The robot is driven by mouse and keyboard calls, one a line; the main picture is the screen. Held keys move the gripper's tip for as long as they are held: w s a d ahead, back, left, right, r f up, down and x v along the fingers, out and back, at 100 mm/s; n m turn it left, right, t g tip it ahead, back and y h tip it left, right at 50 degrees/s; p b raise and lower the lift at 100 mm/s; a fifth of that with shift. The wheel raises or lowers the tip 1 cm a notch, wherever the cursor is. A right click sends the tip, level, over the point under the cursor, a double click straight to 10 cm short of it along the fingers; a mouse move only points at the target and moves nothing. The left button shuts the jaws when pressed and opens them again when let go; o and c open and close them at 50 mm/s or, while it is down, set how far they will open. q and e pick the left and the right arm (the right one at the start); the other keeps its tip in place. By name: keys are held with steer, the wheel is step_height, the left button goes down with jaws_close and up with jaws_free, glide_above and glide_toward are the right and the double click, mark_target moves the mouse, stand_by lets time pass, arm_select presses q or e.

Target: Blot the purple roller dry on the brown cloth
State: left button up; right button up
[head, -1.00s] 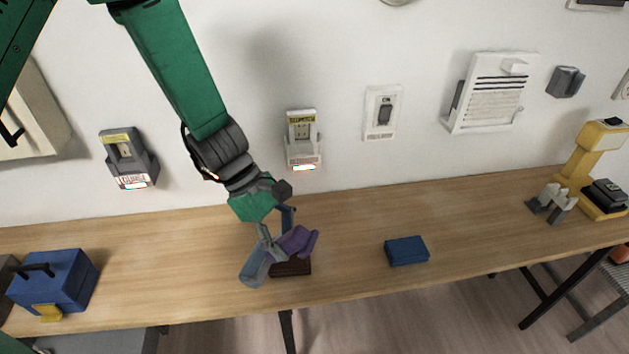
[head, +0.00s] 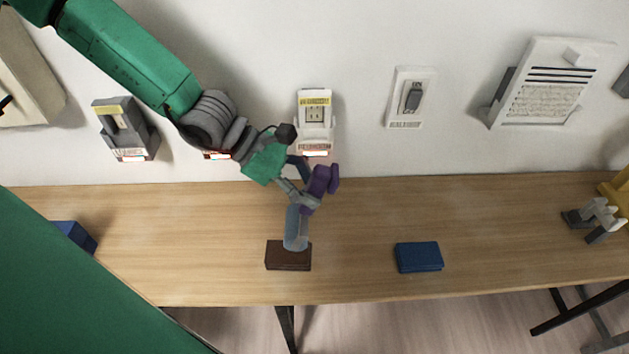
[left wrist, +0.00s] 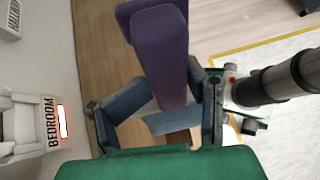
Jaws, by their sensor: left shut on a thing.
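The purple roller (head: 321,182) is held in my left gripper (head: 304,203), which is shut on it. In the left wrist view the purple roller (left wrist: 163,55) sticks out beyond the blue-grey fingers. The brown cloth (head: 288,258) is a dark folded block on the table. My right gripper is not in view.
A folded blue cloth (head: 419,257) lies right of the brown one on the wooden table (head: 190,240). A blue box (head: 74,236) is at the left, partly hidden. Outlet and switch plates (head: 314,108) are on the wall behind. The table between the two cloths is clear.

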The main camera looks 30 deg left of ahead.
arm_select(q)
steer(key=shift+a, duration=0.1)
steer(key=shift+w+a, duration=0.1)
steer(key=shift+w, duration=0.05)
steer(key=shift+w+f+b, duration=0.2)
steer(key=shift+f+b, duration=0.3)
steer(key=shift+f, duration=0.35)
step_height(320, 180, down, 5)
steer(key=b, duration=0.4)
steer(key=shift+s+r, duration=0.1)
steer(key=shift+r, duration=0.1)
steer(key=shift+f+b, duration=0.25)
steer(key=shift+b, duration=0.15)
steer(key=shift+s, duration=0.1)
steer(key=shift+f, duration=1.2)
stand_by(0.4)
